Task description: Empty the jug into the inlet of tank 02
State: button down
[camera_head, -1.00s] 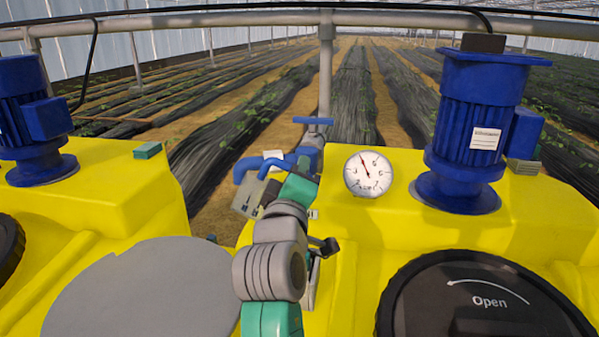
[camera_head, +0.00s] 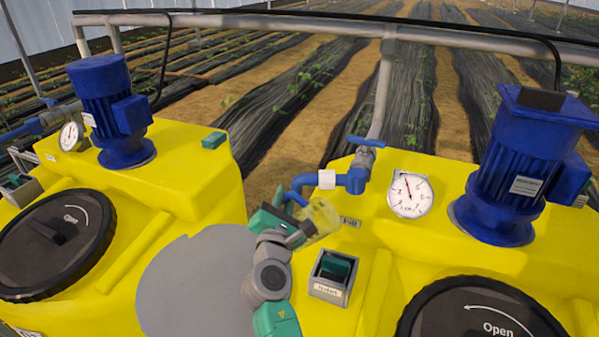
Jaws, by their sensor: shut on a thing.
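My gripper (camera_head: 304,228) is at the end of my green and grey arm, above the middle of the skid. It is shut on a pale yellowish, see-through thing, seemingly the jug (camera_head: 323,213). The jug is partly hidden by the gripper, and its tilt and contents cannot be told. The tank's number plate (camera_head: 350,221) is too small to read.
A blue valve and pipe (camera_head: 352,180) stand close behind the gripper, with a gauge (camera_head: 409,194) to their right. Blue motors (camera_head: 522,170) rise on both tanks. A black lid marked Open (camera_head: 480,315) is at front right. A second yellow tank (camera_head: 185,165) is at left.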

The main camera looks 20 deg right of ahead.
notch_tip(320, 180, down, 5)
jog(key=n, duration=0.3)
jog(key=n+g+y+p, duration=0.1)
jog(key=n, duration=0.3)
jog(key=shift+w+a+r, duration=0.1)
jog(key=shift+w+a, duration=0.05)
jog(key=shift+r, duration=2.6)
jog(key=shift+a+f, duration=0.1)
